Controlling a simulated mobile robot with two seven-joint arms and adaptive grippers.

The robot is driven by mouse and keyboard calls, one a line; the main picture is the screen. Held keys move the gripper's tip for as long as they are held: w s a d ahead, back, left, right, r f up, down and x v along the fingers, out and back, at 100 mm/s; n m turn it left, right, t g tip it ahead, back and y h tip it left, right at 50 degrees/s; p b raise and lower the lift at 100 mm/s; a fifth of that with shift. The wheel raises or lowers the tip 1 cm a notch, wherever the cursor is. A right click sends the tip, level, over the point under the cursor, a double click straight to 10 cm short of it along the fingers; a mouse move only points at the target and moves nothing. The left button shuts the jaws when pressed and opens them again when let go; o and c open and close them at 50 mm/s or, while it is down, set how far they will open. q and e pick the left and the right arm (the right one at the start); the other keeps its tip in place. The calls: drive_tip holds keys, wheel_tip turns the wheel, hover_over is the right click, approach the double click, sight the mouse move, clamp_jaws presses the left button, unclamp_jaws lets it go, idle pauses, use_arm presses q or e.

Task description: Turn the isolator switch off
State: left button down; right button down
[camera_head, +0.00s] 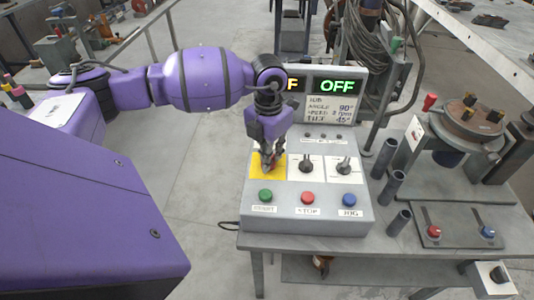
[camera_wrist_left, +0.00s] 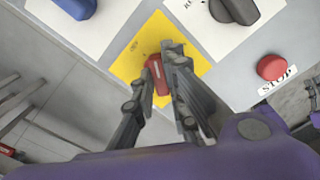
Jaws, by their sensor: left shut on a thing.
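The isolator switch is a red knob (camera_wrist_left: 157,81) on a yellow plate (camera_head: 255,174) at the left of the grey control box (camera_head: 325,213). My left gripper (camera_head: 268,160) points down over the yellow plate. In the left wrist view its two fingers (camera_wrist_left: 163,72) are closed around the red knob, which sits at a slant to the plate's edges. In the head view the fingers hide most of the knob. The display (camera_head: 337,86) above the box reads "OFF" in green at right, and my arm covers part of its left text.
Two dark knobs (camera_head: 306,164) (camera_head: 344,168) on white plates are to the right of the switch. Green (camera_head: 265,195), red (camera_head: 307,198) and blue (camera_head: 349,199) buttons line the front. Grey tubes (camera_head: 385,158) and a round positioner table (camera_head: 468,120) stand to the right.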

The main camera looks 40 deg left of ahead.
use_arm(q)
drive_tip(key=n, duration=0.1)
drive_tip(key=n+p, duration=0.1)
drive_tip(key=n, duration=0.1)
drive_tip(key=shift+r+n, duration=0.2)
drive_tip(key=shift+n, duration=0.1)
drive_tip(key=shift+n+p, duration=0.6)
drive_tip(key=shift+n, duration=0.8)
drive_tip(key=shift+f, duration=0.1)
drive_tip(key=shift+n, duration=0.4)
drive_tip(key=c, duration=1.8)
unclamp_jaws()
drive_tip(key=shift+f, duration=0.1)
drive_tip(key=shift+o, duration=0.2)
wheel_tip(320, 180, up, 12)
